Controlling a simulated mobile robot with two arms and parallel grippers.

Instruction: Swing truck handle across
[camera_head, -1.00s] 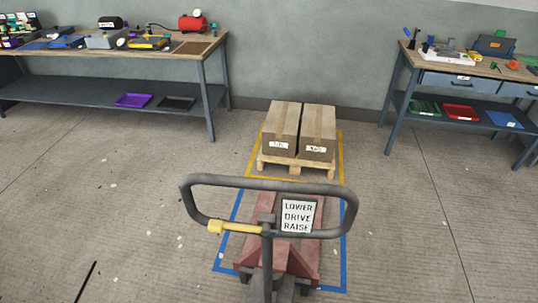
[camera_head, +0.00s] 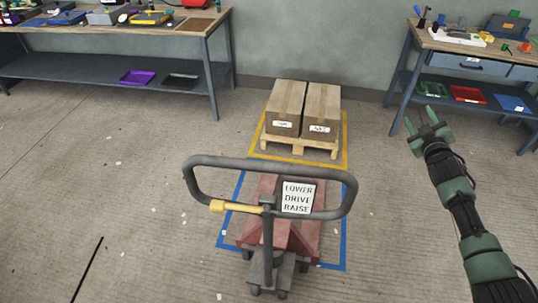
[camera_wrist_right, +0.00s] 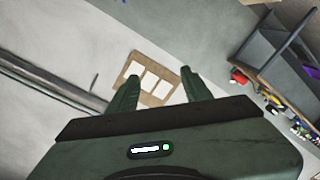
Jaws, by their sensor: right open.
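The pallet truck's handle (camera_head: 345,197) is a dark grey loop in the lower middle of the head view. It has a yellow lever (camera_head: 236,207) on its left part and a sign reading LOWER, DRIVE, RAISE (camera_head: 298,197). The red truck body (camera_head: 310,235) is below and behind it. My right gripper (camera_head: 427,117) is raised to the right of the handle, well apart from it. It is open and empty, and its two fingers also show in the right wrist view (camera_wrist_right: 156,88). My left gripper is not in view.
A wooden pallet (camera_head: 298,147) with two cardboard boxes (camera_head: 303,108) stands beyond the truck inside yellow floor tape. Workbenches stand at the back left (camera_head: 105,68) and right (camera_head: 440,40). Blue tape (camera_head: 226,218) borders the truck. The floor between handle and right arm is clear.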

